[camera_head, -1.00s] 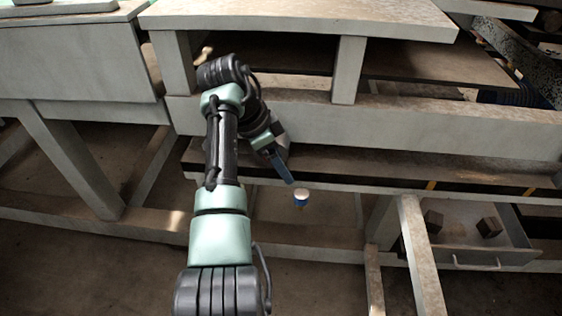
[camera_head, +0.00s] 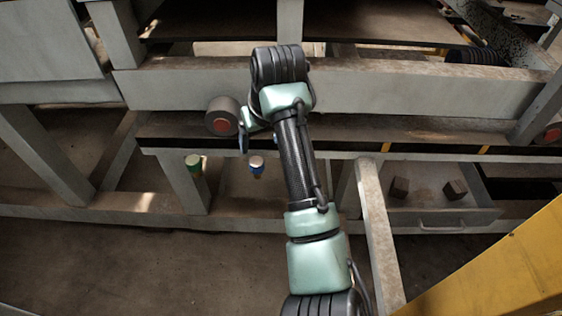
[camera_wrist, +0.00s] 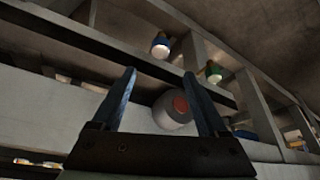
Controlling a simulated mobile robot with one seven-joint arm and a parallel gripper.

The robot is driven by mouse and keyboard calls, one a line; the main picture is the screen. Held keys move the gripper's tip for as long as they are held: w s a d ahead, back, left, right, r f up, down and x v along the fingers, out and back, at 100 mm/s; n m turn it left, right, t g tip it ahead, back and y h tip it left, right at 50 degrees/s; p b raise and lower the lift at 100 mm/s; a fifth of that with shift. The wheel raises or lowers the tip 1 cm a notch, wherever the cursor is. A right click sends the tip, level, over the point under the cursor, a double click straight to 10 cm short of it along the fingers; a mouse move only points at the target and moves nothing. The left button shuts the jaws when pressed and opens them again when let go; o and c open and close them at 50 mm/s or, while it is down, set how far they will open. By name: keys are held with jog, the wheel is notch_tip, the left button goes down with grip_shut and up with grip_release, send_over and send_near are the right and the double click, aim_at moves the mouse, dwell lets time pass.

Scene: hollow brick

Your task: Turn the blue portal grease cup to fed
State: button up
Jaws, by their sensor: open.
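The blue grease cup (camera_head: 256,167), with a pale cap and a blue band, hangs below the grey beam in the head view. It also shows in the wrist view (camera_wrist: 160,46), above and apart from my fingers. A green cup (camera_head: 194,164) of the same kind is to its left; it shows in the wrist view too (camera_wrist: 213,72). My gripper (camera_wrist: 160,85) is open and empty, its two blue fingers spread. In the head view my gripper (camera_head: 243,140) is partly hidden by my arm, just up and left of the blue cup. I cannot read the cup's setting.
A grey roller with a red end (camera_head: 222,117) is close to my gripper; it shows between the fingers in the wrist view (camera_wrist: 172,110). An open drawer (camera_head: 440,218) with two dark blocks is at right. A yellow part (camera_head: 505,270) fills the lower right corner.

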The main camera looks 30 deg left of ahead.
aim_at(257, 162)
jog(key=b+x, duration=0.4)
jog(key=x, duration=0.8)
jog(key=shift+a+f, duration=0.1)
jog(key=shift+f, duration=0.2)
grip_shut()
